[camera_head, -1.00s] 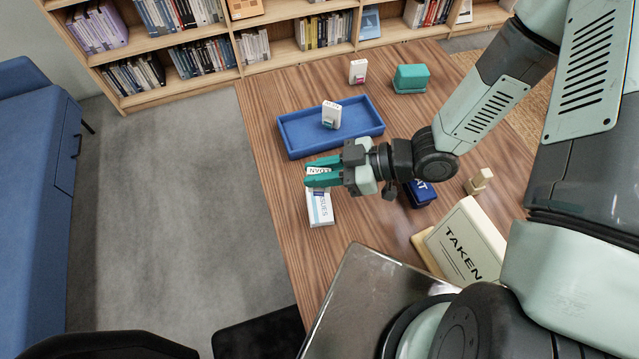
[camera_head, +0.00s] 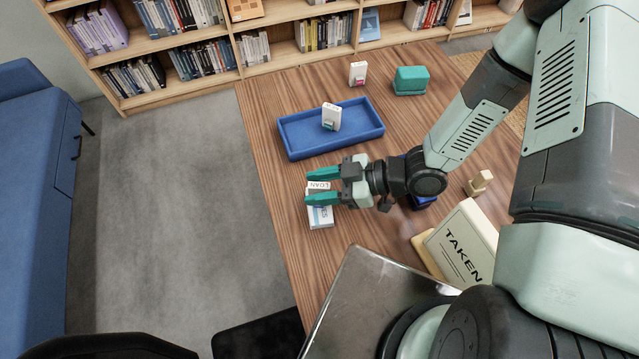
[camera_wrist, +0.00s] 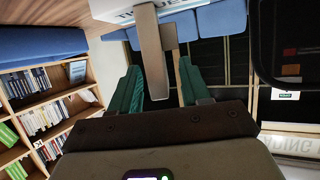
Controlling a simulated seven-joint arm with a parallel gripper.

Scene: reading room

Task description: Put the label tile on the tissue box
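The label tile (camera_head: 318,185), a pale piece marked LOAN, is between the two teal fingers of my gripper (camera_head: 322,187) in the head view. The white and blue tissue box (camera_head: 320,218) is right below, partly covered by the nearer finger. In the wrist view the tile (camera_wrist: 152,60) appears as a beige slab against the tissue box (camera_wrist: 150,12) at the top edge. The fingers (camera_wrist: 158,90) are spread on either side of it, with a gap visible on the right. My gripper is open around the tile, which appears to stand on the box.
A blue tray (camera_head: 295,138) holding a white tile-like piece (camera_head: 331,117) lies behind my gripper. Another white piece (camera_head: 358,73) and a teal box (camera_head: 411,80) stand farther back. A TAKEN sign (camera_head: 463,245) and beige block (camera_head: 480,182) are at right. A dark blue item is partly under my arm.

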